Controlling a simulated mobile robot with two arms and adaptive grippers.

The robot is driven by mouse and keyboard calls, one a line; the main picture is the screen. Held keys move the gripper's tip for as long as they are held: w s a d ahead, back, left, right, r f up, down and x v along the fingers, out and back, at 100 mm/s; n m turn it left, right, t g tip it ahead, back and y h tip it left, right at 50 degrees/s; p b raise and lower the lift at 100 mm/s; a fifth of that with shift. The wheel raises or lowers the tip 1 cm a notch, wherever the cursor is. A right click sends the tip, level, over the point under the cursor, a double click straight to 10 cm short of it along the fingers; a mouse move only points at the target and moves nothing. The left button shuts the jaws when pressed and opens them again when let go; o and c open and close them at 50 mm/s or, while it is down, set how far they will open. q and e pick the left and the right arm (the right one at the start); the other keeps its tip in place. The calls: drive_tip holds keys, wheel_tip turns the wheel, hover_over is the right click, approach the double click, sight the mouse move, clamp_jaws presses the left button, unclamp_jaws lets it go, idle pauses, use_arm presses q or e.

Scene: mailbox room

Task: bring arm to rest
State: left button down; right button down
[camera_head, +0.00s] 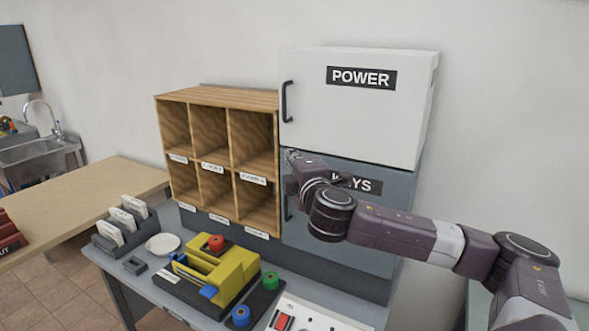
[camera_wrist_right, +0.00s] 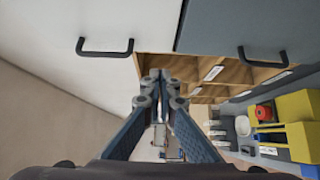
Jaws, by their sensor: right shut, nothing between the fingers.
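My right arm (camera_head: 400,228) reaches in from the lower right of the head view. My right gripper (camera_head: 290,156) is up in front of the cabinets, near the seam between the white POWER cabinet (camera_head: 350,115) and the grey KEYS cabinet (camera_head: 350,232). In the right wrist view my right gripper (camera_wrist_right: 160,80) has its fingertips together with nothing between them. Both cabinet doors look closed. The arm covers part of the KEYS label and door. My left gripper is in neither view.
A wooden pigeonhole shelf (camera_head: 218,96) stands left of the cabinets. On the grey table below are a yellow device (camera_head: 235,272) with a red knob, a white dish (camera_head: 163,244), a rack of envelopes (camera_head: 105,246), and green and blue knobs. A wooden counter (camera_head: 85,200) is further left.

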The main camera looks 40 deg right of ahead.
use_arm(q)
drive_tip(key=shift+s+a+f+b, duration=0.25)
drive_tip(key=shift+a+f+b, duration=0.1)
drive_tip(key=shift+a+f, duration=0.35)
use_arm(e)
drive_tip(key=v, duration=0.2)
drive_tip(key=shift+s+a, duration=0.15)
drive_tip(key=shift+s, duration=0.2)
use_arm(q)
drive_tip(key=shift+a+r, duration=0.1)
use_arm(e)
drive_tip(key=shift+f, duration=0.15)
